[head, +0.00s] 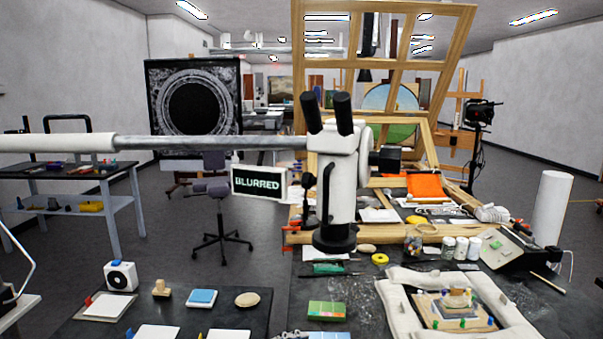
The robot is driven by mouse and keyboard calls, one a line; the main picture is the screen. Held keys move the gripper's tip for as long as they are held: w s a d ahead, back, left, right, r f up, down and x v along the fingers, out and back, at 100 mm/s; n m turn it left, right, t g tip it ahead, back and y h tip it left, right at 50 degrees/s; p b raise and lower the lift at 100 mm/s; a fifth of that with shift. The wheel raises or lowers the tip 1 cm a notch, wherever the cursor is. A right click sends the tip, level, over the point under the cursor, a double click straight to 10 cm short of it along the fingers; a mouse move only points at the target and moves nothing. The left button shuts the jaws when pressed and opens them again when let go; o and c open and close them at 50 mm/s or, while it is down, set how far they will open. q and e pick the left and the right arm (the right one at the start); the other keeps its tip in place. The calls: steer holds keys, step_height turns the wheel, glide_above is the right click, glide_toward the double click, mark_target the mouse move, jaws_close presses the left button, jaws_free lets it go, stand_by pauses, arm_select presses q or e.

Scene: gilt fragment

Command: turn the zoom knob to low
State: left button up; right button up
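A white stereo microscope (335,190) with two black eyepieces (328,112) hangs from a long horizontal boom (210,143) above the near workbench. A round white knob (365,137) sits on the right side of its head, with a dark cylinder (386,159) beside it. I cannot tell which of these is the zoom knob, and no setting can be read. A small sign (259,183) left of the microscope reads "BLURRED". Neither of my grippers is in view.
A left table holds small blocks. Wooden frames (436,60) stand behind.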

arm_select(q)
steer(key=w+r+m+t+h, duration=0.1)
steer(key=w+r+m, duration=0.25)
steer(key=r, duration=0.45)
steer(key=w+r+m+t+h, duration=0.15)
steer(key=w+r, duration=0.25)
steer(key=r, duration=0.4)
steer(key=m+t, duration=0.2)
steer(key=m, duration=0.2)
glide_toward(302, 182)
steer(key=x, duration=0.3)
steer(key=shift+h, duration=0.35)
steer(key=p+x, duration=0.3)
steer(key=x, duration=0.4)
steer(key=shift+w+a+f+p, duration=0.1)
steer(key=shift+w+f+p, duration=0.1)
steer(key=shift+p, duration=0.15)
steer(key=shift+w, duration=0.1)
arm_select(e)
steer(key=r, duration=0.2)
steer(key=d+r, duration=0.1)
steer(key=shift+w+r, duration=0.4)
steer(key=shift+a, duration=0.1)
